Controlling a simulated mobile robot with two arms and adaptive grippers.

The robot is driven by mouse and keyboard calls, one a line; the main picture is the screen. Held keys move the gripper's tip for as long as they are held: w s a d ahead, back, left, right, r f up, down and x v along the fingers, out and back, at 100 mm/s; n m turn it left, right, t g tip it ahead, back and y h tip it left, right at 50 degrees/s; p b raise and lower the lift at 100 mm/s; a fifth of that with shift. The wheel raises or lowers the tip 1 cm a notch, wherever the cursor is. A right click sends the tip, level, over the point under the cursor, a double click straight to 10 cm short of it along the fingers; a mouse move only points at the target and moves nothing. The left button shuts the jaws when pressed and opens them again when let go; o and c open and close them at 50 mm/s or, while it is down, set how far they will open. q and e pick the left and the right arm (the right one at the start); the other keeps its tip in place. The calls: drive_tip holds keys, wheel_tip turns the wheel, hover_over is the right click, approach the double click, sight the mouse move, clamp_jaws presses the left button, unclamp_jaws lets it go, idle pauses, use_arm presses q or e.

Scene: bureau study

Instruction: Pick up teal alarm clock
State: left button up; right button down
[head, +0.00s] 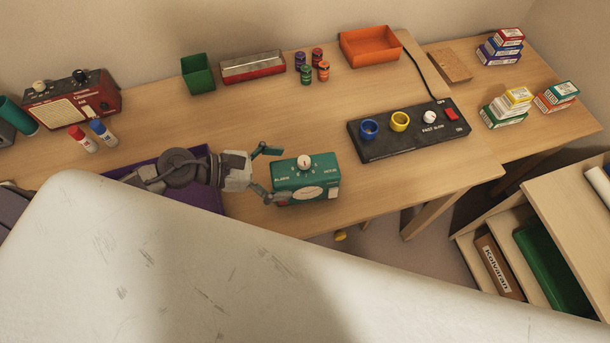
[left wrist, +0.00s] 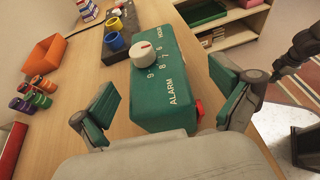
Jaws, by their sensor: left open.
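The teal alarm clock (head: 306,184) stands on the wooden desk near its front edge in the head view, with a white dial on top. In the left wrist view the clock (left wrist: 163,92) lies straight ahead, its top marked ALARM, with a red part on its right side. My left gripper (head: 269,172) is open at the clock's left end in the head view. In the left wrist view its teal-padded fingers (left wrist: 166,112) stand on either side of the near end of the clock, with gaps visible at the top.
A black control panel (head: 373,149) with blue and yellow rings stands right of the clock. Spools (head: 306,75), an orange tray (head: 370,56) and a green bin (head: 198,86) stand at the back. Desk behind the clock is clear.

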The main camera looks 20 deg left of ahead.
sight(300, 169)
use_arm(q)
drive_tip(key=shift+w+d, duration=0.25)
drive_tip(key=shift+d, duration=0.05)
drive_tip(key=p+x, duration=0.2)
drive_tip(key=x, duration=0.1)
drive_tip(key=shift+w+d, duration=0.2)
drive_tip(key=shift+w, duration=0.2)
drive_tip(key=shift+w+d+f, duration=0.2)
drive_tip(key=shift+d+f, duration=0.05)
drive_tip(key=shift+d, duration=0.2)
drive_tip(key=shift+a, duration=0.1)
drive_tip(key=c, duration=1.9)
drive_tip(key=shift+o, duration=0.2)
drive_tip(key=shift+r, duration=0.2)
